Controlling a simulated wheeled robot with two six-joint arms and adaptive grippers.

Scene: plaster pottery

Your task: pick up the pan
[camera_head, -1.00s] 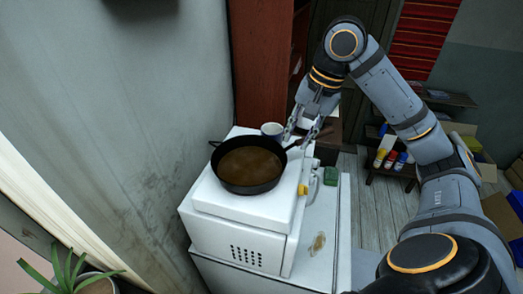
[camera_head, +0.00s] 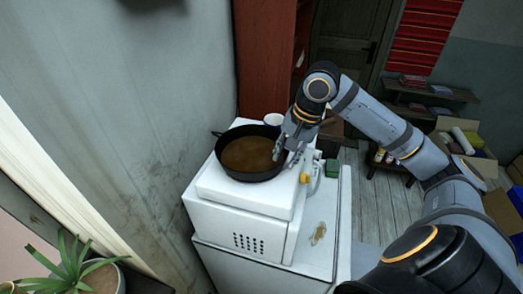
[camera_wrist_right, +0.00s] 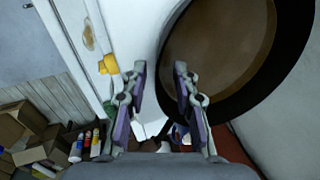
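The dark round pan (camera_head: 246,155) with a brown inside lies flat on top of a white box-like appliance (camera_head: 222,190). A small lug shows at its left rim; its right side is hidden behind my right gripper. My right gripper (camera_head: 283,154) is at the pan's right rim, pointing down. My left gripper is not in view.
A white mug (camera_head: 273,119) stands just behind the pan. A yellow item (camera_head: 304,178) and a green box (camera_head: 332,168) are right of the appliance. A wall rises close on the left, with a potted plant (camera_head: 75,268) in front.

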